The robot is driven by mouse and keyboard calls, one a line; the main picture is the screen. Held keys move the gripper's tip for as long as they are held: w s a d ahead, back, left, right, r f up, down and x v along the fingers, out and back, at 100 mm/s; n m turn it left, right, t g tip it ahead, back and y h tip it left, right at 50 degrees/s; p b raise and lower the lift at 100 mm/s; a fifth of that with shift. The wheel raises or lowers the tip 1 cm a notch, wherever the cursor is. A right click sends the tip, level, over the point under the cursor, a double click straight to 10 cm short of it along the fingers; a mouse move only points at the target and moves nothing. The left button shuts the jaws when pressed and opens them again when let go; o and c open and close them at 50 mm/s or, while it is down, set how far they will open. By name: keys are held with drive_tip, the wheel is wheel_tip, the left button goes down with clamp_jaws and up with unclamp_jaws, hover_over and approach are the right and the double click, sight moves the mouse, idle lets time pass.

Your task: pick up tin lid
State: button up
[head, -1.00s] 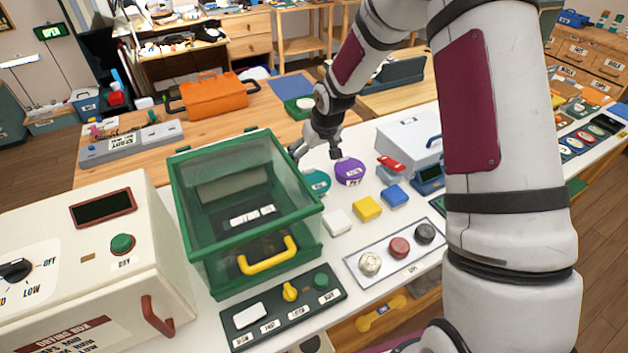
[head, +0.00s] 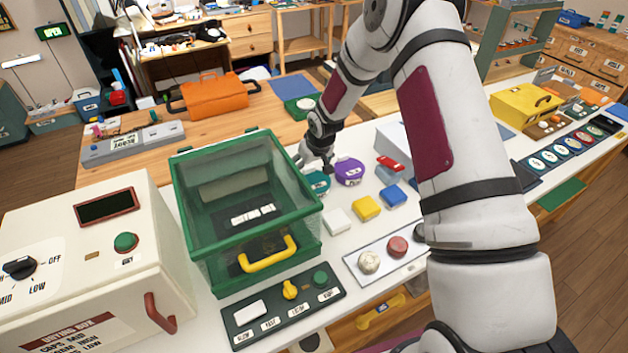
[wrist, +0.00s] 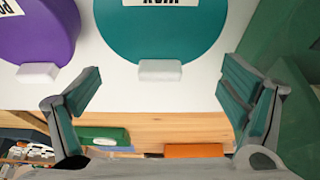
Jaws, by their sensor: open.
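Two round, flat, labelled pieces that look like lids lie on the white counter. The teal lid (head: 318,183) is partly hidden by my gripper in the head view, and the purple lid (head: 349,171) is beside it on the right. In the wrist view the teal lid (wrist: 172,38) is at top centre, with a small pale tab, and the purple lid (wrist: 34,35) is at top left. I cannot tell from the labels which is the tin lid. My gripper (wrist: 160,102) is open and empty, with the teal lid's tab lying between and beyond its fingers.
A green clear-sided box (head: 245,215) with a yellow handle stands close to the left of the teal lid. White, yellow (head: 366,208) and blue blocks lie in front. A button panel (head: 375,262) is nearer. A wooden table (head: 240,118) is behind.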

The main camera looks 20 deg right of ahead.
drive_tip(key=shift+c, duration=0.2)
drive_tip(key=c, duration=2)
